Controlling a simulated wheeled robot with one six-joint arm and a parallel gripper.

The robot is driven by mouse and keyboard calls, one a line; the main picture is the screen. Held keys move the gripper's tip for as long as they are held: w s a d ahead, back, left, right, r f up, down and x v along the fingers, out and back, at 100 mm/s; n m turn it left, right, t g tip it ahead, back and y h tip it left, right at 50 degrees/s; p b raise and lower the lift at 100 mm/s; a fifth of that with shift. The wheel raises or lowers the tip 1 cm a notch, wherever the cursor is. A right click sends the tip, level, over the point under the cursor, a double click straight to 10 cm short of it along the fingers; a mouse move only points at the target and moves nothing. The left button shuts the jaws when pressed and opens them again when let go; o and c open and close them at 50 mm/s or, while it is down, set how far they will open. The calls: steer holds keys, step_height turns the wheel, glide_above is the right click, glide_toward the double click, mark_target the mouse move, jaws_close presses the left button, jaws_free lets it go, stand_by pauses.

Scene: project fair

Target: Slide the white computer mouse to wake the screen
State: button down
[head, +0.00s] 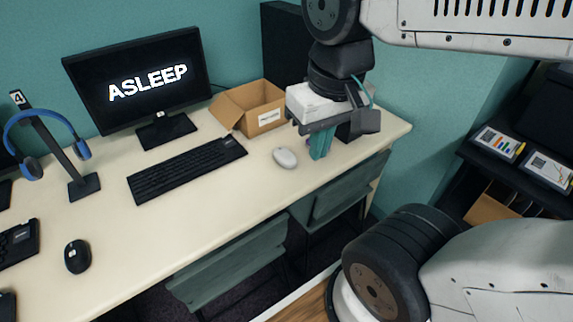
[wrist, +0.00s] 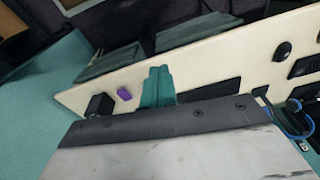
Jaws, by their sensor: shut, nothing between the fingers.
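The white computer mouse (head: 285,157) lies on the pale desk to the right of a black keyboard (head: 188,168). My gripper (head: 320,144) is to the right of the mouse near the desk's front edge, with its teal fingers pointing down, shut and empty. A small gap shows between fingers and mouse; their exact height over the desk is hard to tell. The screen (head: 140,80) reads "ASLEEP" in white on black. In the wrist view the teal fingers (wrist: 157,86) show over the desk, and I cannot make out the white mouse there.
An open cardboard box (head: 250,107) stands behind the mouse. A black mouse (head: 77,256) and a blue headset on a stand (head: 45,140) are at the left. Teal chairs (head: 230,268) are tucked under the front edge. In the wrist view a purple object (wrist: 124,94) lies near the fingers.

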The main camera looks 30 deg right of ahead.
mark_target(285, 156)
steer(key=w+d+f+m+y, duration=0.1)
steer(key=w+d+f+m, duration=0.1)
steer(key=w+f+m, duration=0.4)
steer(key=w+d+f+m, duration=0.3)
steer(key=w+m, duration=0.5)
steer(key=m, duration=0.2)
steer(key=w+d+f+m+t, duration=0.1)
steer(key=w+d+f+m, duration=0.2)
steer(key=d+f+m, duration=0.5)
steer(key=w+d+f+m, duration=0.35)
steer(key=f+m, duration=0.25)
steer(key=m, duration=0.4)
steer(key=shift+m+h, duration=0.3)
steer(key=shift+h, duration=0.1)
steer(key=x, duration=1)
steer(key=shift+w, duration=2.2)
steer(key=shift+a, duration=0.1)
